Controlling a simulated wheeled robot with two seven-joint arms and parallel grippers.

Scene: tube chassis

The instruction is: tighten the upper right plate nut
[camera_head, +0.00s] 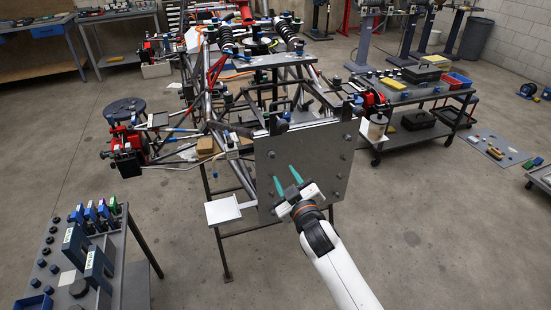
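A grey square plate (310,150) stands upright on the front of the tube chassis (215,100), with several small nuts or bolt heads on its face. The upper right plate nut (347,137) is a small dark spot near the plate's upper right corner; its seating is too small to tell. My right gripper (286,176) has teal fingers spread apart with nothing visible between them. It is in front of the plate's lower left part, below and left of that nut. Whether it touches the plate I cannot tell. My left gripper is not in view.
A small white tray (223,210) sticks out left of the plate. A tool cart (405,95) stands at the right, and a bench with blue-handled items (90,235) at the lower left. The floor at the lower right is clear.

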